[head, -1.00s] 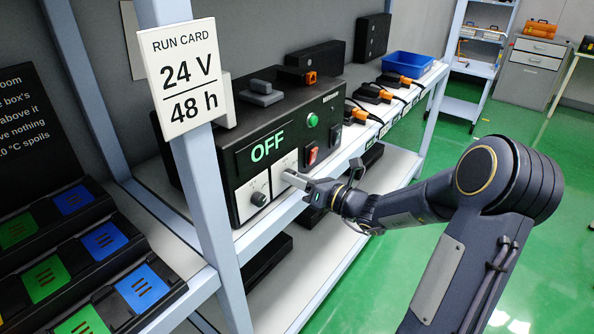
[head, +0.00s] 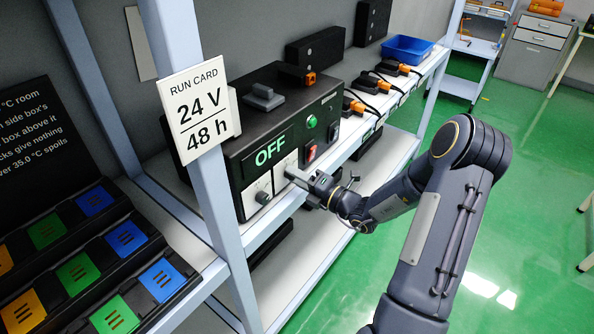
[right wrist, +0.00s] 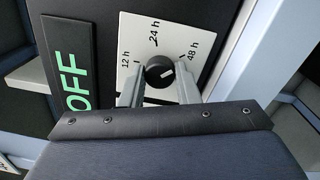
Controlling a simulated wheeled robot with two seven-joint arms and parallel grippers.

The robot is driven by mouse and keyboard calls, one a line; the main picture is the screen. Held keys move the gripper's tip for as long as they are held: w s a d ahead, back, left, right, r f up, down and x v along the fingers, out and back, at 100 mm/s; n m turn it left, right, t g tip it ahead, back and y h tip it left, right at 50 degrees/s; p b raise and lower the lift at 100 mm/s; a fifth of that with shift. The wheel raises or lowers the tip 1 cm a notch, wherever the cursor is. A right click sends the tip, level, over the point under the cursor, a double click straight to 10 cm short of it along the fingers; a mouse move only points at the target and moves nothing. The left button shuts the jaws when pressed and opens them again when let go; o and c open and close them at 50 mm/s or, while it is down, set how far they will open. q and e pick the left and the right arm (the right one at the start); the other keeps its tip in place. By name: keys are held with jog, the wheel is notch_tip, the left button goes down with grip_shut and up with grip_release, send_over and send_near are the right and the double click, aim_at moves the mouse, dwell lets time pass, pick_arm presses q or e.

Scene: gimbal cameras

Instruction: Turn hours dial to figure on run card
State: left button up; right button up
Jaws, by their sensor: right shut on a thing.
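The run card (head: 194,108) on the shelf post reads 24 V over 48 h. The black control box (head: 240,160) behind it shows a green OFF display (head: 270,151). My right gripper (head: 291,174) is at the right-hand dial plate (head: 280,168) on its front. In the right wrist view, my right gripper (right wrist: 160,78) is shut on the black hours knob (right wrist: 158,70), one finger on each side. The plate (right wrist: 150,33) reads 12 h, 24 h and 48 h. A short white mark shows on the knob; its exact setting is hard to tell. My left gripper is out of view.
Left of the hours dial is another dial with a black knob (head: 262,197). A red switch (head: 310,153) and a green lamp (head: 312,122) sit to its right. The post (head: 215,200) stands in front at left. Coloured battery blocks (head: 95,202) fill the left rack.

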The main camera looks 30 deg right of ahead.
jog(key=shift+m, duration=0.4)
jog(key=o, duration=1)
jog(key=shift+c, duration=0.2)
jog(key=v, duration=0.7)
jog(key=shift+s+d+b, duration=0.2)
jog(key=shift+s+b, duration=0.2)
